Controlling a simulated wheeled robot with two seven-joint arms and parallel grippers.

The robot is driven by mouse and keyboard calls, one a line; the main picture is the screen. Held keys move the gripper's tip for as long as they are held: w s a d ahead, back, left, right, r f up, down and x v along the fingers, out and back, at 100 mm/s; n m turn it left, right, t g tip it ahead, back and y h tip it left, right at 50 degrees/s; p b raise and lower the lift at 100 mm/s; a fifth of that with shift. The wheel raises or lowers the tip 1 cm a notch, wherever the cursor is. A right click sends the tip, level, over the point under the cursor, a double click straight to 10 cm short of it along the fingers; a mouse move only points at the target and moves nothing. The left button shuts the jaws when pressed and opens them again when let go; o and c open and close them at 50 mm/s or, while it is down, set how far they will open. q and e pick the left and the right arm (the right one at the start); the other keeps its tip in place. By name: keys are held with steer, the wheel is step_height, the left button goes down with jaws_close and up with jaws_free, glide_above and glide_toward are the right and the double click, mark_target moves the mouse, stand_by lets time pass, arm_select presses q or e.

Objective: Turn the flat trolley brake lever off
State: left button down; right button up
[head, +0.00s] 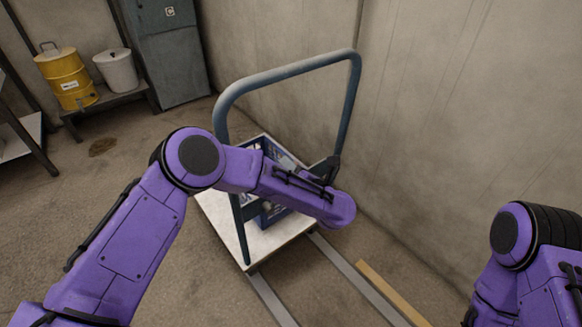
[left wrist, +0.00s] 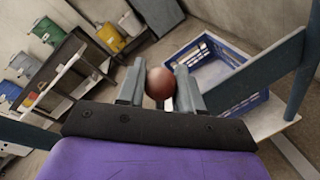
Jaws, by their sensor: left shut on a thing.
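The flat trolley (head: 222,220) stands by the wall, with a pale deck and a tall blue-grey push handle (head: 290,70). My left arm reaches across it. My left gripper (head: 326,170) is beside the handle's right upright, partly hidden by my own wrist. In the left wrist view, the fingers of my left gripper (left wrist: 160,92) are shut on a round reddish-brown knob (left wrist: 160,82), which looks like the end of the brake lever. The lever's shaft is mostly hidden, so its angle cannot be told. My right arm shows at the lower right, but its gripper is out of view.
A blue crate (left wrist: 212,68) sits on the trolley deck. Floor rails (head: 345,265) run from the trolley towards the lower right. A yellow drum (head: 66,78) and a white bucket (head: 117,70) stand on a low bench at the back left, next to a grey cabinet (head: 171,45).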

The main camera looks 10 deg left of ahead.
arm_select(q)
steer(key=c, duration=0.8)
jaws_free()
steer(key=p+v, duration=0.1)
steer(key=v, duration=0.9)
steer(key=shift+s+d, duration=0.2)
